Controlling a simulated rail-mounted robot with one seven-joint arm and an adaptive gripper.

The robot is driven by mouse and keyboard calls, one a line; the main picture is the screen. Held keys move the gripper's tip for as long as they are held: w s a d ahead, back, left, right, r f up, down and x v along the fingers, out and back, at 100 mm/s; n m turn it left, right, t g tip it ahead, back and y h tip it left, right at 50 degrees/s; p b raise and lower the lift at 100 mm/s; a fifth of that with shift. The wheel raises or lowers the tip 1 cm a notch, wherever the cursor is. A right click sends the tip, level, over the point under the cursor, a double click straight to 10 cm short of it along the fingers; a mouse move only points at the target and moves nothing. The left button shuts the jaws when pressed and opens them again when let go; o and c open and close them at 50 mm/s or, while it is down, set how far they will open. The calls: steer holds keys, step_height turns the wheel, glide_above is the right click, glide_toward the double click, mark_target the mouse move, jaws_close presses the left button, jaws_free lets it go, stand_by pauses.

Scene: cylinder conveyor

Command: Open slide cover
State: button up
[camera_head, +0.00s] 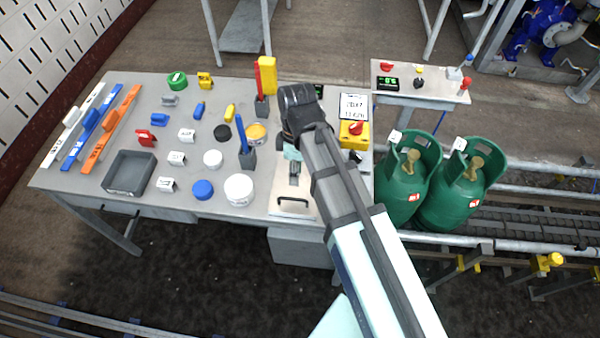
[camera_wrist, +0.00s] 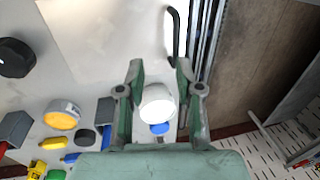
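A flat metal plate, which looks like the slide cover (camera_head: 285,212), lies at the front right of the workbench. A black bar handle (camera_head: 292,201) is fixed near its front edge. In the wrist view the handle (camera_wrist: 175,38) stands beyond my fingertips at the top, at the edge of the pale cover (camera_wrist: 110,35). My gripper (camera_head: 293,172) hangs over the bench behind the handle, partly hidden by my arm. In the wrist view its two fingers (camera_wrist: 160,70) are apart. A white round jar (camera_wrist: 157,104) shows between them, seemingly below on the bench and not held.
The bench left of my gripper holds a white jar (camera_head: 239,189), a blue round lid (camera_head: 203,190), a grey tray (camera_head: 130,173) and several small parts. Two green gas cylinders (camera_head: 405,180) stand on the conveyor at right. A yellow switch box (camera_head: 354,134) sits at the bench's right edge.

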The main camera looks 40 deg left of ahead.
step_height(320, 180, up, 12)
steer(key=w+a, duration=0.1)
steer(key=w, duration=0.1)
stand_by(0.4)
steer(key=shift+a+f, duration=0.1)
